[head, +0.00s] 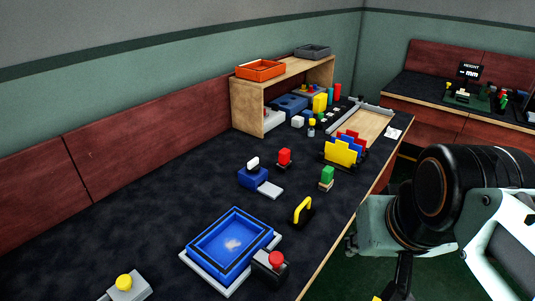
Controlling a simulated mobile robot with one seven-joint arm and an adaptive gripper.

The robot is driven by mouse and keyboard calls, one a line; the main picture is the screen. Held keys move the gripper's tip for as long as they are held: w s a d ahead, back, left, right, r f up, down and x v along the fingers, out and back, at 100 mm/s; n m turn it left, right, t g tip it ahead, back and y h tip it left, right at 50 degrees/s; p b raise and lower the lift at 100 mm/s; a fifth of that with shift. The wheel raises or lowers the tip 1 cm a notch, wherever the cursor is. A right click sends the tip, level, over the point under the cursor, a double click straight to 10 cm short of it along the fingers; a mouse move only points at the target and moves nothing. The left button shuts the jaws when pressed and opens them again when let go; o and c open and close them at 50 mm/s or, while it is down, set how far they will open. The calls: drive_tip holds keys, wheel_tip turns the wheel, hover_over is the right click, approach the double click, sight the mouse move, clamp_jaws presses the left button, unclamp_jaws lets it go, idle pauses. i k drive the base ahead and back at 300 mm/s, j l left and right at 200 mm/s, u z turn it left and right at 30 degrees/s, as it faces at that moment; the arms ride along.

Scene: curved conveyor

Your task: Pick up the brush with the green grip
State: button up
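The brush with the green grip (327,175) stands on the dark worktop, right of centre in the head view. Its grip is a green block, and a tan part shows below it. It stands upright near the table's right edge, with bare worktop around it. My arm fills the lower right, beyond that edge and apart from the brush. A dark part of it hangs at the bottom of the view. I cannot make out my gripper's fingertips or whether they are open. Nothing visible of my arm touches the brush.
A similar red-topped piece (284,157) stands left of the brush. A yellow-handled tool (303,211) lies nearer, and a colourful rack (342,150) stands behind. A blue tray (203,242) is at the front. A wooden shelf (246,108) stands at the back.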

sight(327, 182)
drive_tip(key=i+l+u, duration=0.25)
drive_tip(key=i+l, duration=0.15)
drive_tip(key=i+l+u, duration=0.25)
drive_tip(key=l, duration=0.3)
drive_tip(key=i+l, duration=0.15)
drive_tip(key=l, duration=0.2)
drive_tip(key=i+l+u, duration=0.1)
drive_tip(key=l, duration=0.3)
drive_tip(key=i+l, duration=0.15)
drive_tip(key=l, duration=0.2)
drive_tip(key=j+u, duration=0.15)
drive_tip(key=j, duration=0.25)
drive_tip(key=i, duration=0.05)
